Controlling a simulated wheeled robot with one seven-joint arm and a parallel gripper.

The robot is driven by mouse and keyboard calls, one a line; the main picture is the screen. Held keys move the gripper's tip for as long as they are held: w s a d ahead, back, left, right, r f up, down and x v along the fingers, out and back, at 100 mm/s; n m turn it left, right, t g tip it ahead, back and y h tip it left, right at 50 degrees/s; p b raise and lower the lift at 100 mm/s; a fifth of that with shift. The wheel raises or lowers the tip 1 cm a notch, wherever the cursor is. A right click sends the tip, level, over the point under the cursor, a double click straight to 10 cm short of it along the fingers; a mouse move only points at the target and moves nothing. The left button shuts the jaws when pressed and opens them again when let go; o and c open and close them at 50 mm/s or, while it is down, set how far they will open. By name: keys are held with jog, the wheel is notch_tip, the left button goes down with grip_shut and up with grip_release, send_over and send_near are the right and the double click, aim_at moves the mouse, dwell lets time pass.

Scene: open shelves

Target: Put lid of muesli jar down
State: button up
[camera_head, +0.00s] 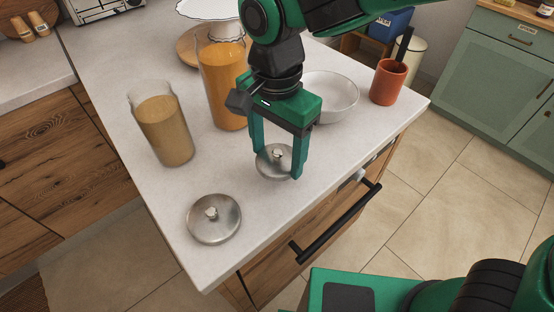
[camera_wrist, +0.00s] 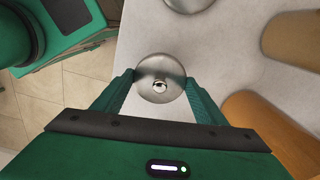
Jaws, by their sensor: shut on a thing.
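My gripper (camera_head: 278,165) points down near the front edge of the counter. Its fingers are shut on a round metal lid with a small knob (camera_head: 276,160). The lid also shows between the fingertips in the wrist view (camera_wrist: 160,78). It is level and at or just above the counter; I cannot tell if it touches. A second, similar lid (camera_head: 213,219) lies flat on the counter, closer to the near corner. Two glass jars stand without lids: a shorter one with tan contents (camera_head: 164,130) and a taller one with orange contents (camera_head: 222,85). I cannot tell which holds muesli.
A white bowl (camera_head: 333,97) and an orange-red cup with a dark utensil (camera_head: 388,82) stand on the counter (camera_head: 130,60) to the right. A white plate (camera_head: 208,8) is at the back. The counter between the two lids is clear. A drawer handle (camera_head: 337,225) juts out below.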

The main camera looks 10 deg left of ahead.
aim_at(277, 156)
jog(key=shift+f, duration=1.9)
jog(key=shift+f, duration=0.1)
jog(key=o, duration=1)
jog(key=shift+o, duration=0.2)
notch_tip(277, 156, up, 12)
jog(key=shift+r, duration=0.1)
